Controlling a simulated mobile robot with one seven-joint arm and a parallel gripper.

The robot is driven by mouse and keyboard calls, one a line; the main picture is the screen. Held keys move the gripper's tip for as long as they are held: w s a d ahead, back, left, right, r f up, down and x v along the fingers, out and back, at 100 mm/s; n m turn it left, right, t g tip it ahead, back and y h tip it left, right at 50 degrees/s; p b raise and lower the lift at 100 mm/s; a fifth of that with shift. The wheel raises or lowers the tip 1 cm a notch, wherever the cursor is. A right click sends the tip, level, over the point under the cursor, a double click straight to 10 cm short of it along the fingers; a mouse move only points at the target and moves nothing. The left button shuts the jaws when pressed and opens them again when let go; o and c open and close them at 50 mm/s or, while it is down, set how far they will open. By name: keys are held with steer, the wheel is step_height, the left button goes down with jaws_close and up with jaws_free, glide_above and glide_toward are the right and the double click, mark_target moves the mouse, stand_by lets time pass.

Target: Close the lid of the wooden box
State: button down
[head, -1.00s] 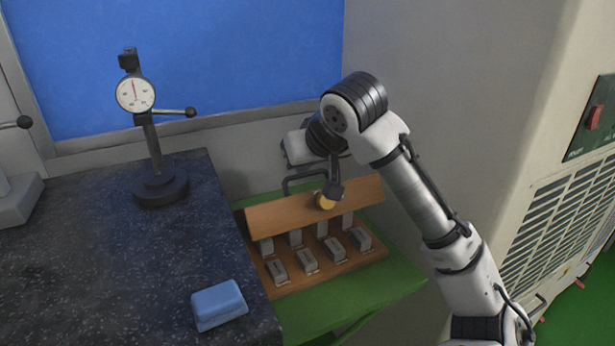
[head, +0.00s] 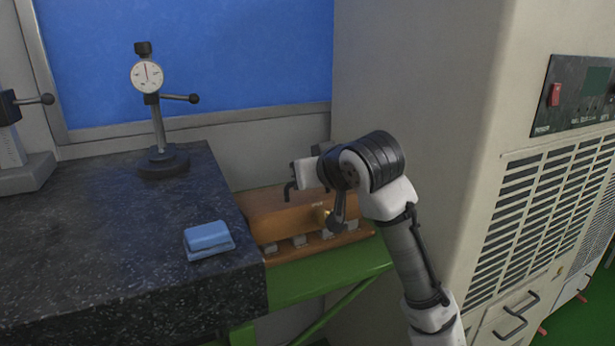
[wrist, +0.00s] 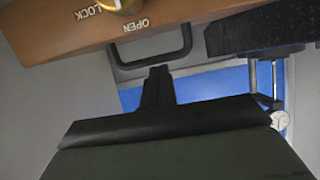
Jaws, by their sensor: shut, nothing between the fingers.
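The wooden box (head: 358,234) stands on a green stand. Its wooden lid (head: 278,216) is tilted partly down over the base, leaving a gap along the front. My gripper (head: 336,222) is shut and empty, close to the lid's front beside the knob. In the wrist view its dark fingers (wrist: 157,82) are together. Contact with the lid cannot be told.
A dark granite table (head: 120,250) lies left of the box, with a blue block (head: 207,237) near its edge and a dial gauge stand (head: 160,150) behind. A large beige machine (head: 430,90) with vents stands close on the right. The green stand (head: 325,270) shows below the box.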

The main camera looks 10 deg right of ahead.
mark_target(315, 202)
steer(key=shift+s+d+f+t+b, duration=0.1)
steer(key=shift+s+f+t+b, duration=0.3)
steer(key=shift+s+f+b, duration=0.3)
steer(key=shift+s+d+f+b, duration=0.15)
steer(key=shift+s+f+b, duration=0.2)
steer(key=shift+f, duration=0.4)
steer(key=shift+s, duration=0.1)
steer(key=shift+r, duration=0.1)
